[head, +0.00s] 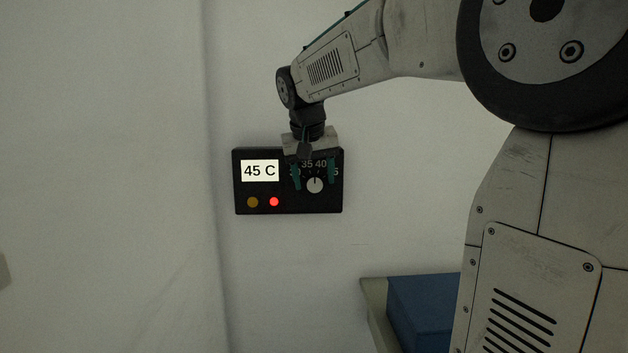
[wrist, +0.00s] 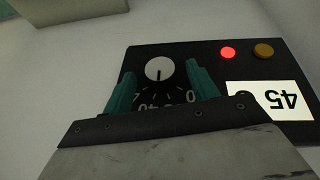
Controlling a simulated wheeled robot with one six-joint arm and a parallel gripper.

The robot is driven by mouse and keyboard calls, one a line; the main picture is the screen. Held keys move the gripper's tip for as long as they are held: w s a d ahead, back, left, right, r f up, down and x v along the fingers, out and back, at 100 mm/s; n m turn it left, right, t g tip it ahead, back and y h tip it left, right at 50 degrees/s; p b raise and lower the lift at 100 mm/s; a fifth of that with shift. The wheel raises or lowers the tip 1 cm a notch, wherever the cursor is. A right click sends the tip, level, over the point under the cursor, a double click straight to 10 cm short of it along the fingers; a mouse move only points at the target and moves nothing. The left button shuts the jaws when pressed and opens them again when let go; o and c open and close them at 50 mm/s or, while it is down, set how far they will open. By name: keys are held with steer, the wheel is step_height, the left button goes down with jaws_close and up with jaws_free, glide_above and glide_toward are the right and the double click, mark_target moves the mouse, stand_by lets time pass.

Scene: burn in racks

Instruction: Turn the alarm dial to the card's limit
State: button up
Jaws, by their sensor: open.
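The dark alarm box (head: 288,207) is on the pale wall. Its white card (head: 260,170) reads 45 C. The round white dial (head: 314,185) has a dark mark pointing straight up, roughly between the 35 and 40 marks. The dial also shows upside down in the wrist view (wrist: 159,69), its mark pointing toward the numbers. My gripper (head: 314,184) is open, with a teal finger on each side of the dial and a visible gap to it in the wrist view (wrist: 161,70). The fingers partly hide the outer numbers, including the 45.
A blue box (head: 425,305) sits on a pale surface (head: 374,310) at lower right. The wall left of and below the alarm box is clear.

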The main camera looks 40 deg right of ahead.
steer(key=shift+w+d+f, duration=0.1)
steer(key=shift+d+f, duration=0.1)
steer(key=shift+f, duration=0.35)
steer(key=c, duration=1)
steer(key=y, duration=0.1)
steer(key=t+y, duration=0.2)
steer(key=shift+s+d+m, duration=0.2)
steer(key=shift+d+m, duration=0.05)
steer(key=shift+m, duration=0.15)
steer(key=shift+s+d+m+t+y, duration=0.15)
steer(key=shift+m+t+y, duration=0.25)
steer(key=shift+t+y, duration=0.9)
steer(key=shift+y, duration=0.3)
